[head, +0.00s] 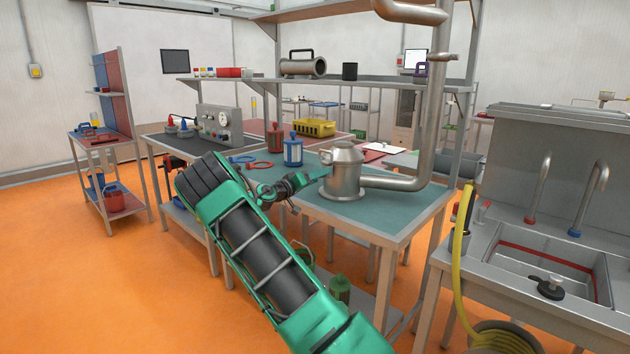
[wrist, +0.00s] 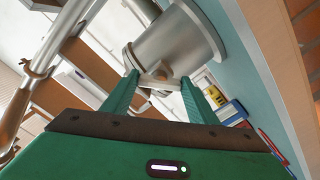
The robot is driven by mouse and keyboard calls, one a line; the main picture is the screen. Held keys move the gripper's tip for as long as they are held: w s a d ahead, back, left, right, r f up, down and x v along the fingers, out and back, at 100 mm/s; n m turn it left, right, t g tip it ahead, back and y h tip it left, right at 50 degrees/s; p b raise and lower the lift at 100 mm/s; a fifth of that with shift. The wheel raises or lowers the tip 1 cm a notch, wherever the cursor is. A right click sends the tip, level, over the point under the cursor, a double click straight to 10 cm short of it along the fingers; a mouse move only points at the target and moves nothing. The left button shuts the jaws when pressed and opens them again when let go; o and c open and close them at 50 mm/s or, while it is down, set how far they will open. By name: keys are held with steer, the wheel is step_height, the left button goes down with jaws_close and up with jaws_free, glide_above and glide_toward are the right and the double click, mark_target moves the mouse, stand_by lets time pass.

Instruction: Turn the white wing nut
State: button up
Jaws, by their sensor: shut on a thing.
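My gripper (head: 322,174) reaches in from the left against the side of a grey metal vessel (head: 346,184) on the green-topped bench. In the wrist view, the two green fingers of my gripper (wrist: 160,78) stand on either side of a small pale wing nut (wrist: 159,72) on the metal vessel (wrist: 178,45). The gripper is shut on this wing nut, with the fingers spread by its width. In the head view, the wing nut is too small and too hidden by the gripper to make out.
A thick metal pipe (head: 437,110) rises from the vessel's right side. A blue-and-white canister (head: 293,151), a red canister (head: 275,137) and a yellow crate (head: 314,128) stand behind my arm. A sink (head: 545,270) is at the right. Bench top in front of the vessel is clear.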

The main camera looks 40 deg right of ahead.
steer(key=o, duration=1)
steer(key=shift+w+a+f, duration=0.1)
steer(key=shift+w+f, duration=0.05)
steer(key=shift+f, duration=0.35)
steer(key=shift+o, duration=0.2)
steer(key=shift+r, duration=0.25)
steer(key=a, duration=1)
steer(key=shift+s+a, duration=0.35)
steer(key=shift+s, duration=0.1)
steer(key=shift+c, duration=0.4)
